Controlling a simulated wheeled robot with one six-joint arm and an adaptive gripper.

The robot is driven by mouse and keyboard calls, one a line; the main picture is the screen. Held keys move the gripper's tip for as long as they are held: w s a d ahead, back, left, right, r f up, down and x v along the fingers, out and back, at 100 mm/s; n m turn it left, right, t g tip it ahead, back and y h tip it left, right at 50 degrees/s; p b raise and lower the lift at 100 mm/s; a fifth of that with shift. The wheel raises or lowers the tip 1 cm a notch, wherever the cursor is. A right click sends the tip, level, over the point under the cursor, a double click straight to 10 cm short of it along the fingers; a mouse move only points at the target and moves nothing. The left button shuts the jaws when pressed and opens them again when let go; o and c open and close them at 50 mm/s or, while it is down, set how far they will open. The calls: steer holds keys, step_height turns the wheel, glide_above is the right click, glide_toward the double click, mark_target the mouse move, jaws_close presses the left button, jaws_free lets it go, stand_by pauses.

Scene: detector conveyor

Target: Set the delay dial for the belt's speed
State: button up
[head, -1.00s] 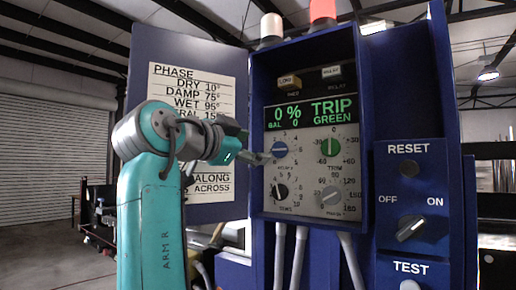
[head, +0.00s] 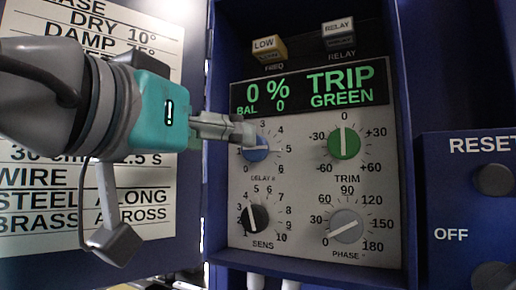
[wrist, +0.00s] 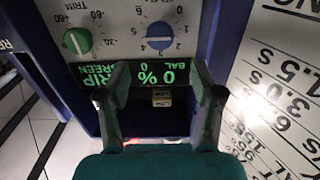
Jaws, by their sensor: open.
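The blue DELAY dial (head: 257,148) is on the grey control panel (head: 300,195), below the left part of the green-lettered display (head: 310,92). Its white mark lies about level; my fingers hide its upper left edge, and I cannot tell which end is the pointer. My gripper (head: 243,131) comes in from the left, its fingertips over that edge in the head view. In the wrist view the panel is upside down. There the blue dial (wrist: 159,37) shows beyond the open, empty fingers of my gripper (wrist: 168,92), apart from them.
A green TRIM dial (head: 344,143), a black SENS dial (head: 255,218) and a grey PHASE dial (head: 346,226) are close by. The LOW button (head: 269,47) and RELAY button (head: 338,33) are above. A lettered sheet (head: 40,215) is on the left door.

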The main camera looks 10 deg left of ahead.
mark_target(258, 149)
steer(key=x, duration=1)
steer(key=shift+w, duration=0.2)
steer(key=c, duration=1.1)
